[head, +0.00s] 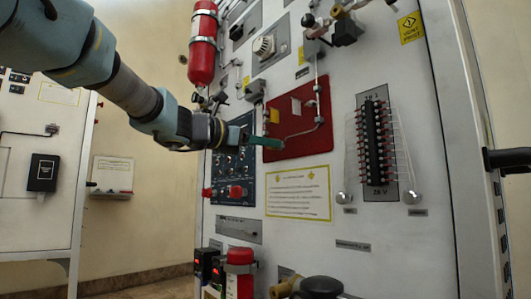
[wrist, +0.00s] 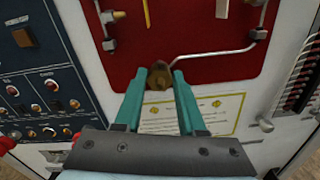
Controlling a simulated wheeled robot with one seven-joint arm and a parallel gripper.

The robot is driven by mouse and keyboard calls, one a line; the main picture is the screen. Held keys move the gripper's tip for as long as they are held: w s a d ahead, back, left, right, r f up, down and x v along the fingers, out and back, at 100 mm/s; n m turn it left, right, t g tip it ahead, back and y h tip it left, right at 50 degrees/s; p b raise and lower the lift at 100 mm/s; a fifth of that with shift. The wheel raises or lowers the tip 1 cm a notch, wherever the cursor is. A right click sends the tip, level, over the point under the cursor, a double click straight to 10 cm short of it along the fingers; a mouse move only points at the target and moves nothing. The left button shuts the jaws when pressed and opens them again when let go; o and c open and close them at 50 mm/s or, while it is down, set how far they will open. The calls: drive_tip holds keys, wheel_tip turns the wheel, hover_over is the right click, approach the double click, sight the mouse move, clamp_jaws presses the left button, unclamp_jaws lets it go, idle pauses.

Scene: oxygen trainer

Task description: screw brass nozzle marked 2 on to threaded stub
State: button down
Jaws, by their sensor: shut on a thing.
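My gripper (head: 279,144) reaches in from the upper left to the lower part of the red panel (head: 295,108). In the wrist view its teal fingers (wrist: 161,82) are shut on a brass nozzle (wrist: 159,74), held in front of the panel's lower edge. I cannot read a 2 on it. A thin silver pipe (wrist: 210,53) bends on the red panel and its end runs in behind the nozzle. The threaded stub is not visible; the nozzle hides that spot. I cannot tell whether the nozzle touches a stub.
A blue switch panel (head: 232,165) lies left of the red panel, and a terminal strip (head: 375,140) with wires lies right. A yellow-edged notice (head: 298,193) is below. A red cylinder (head: 202,45) stands out at upper left. A dark handle (head: 508,158) juts in at right.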

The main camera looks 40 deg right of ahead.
drive_tip(key=shift+f+b, duration=0.2)
drive_tip(key=shift+b, duration=0.1)
drive_tip(key=shift+m+b, duration=0.4)
drive_tip(key=shift+m, duration=0.1)
drive_tip(key=shift+r, duration=0.15)
drive_tip(key=c, duration=0.5)
unclamp_jaws()
drive_tip(key=a+n, duration=0.3)
drive_tip(key=shift+w+a, duration=0.1)
drive_tip(key=shift+a, duration=0.25)
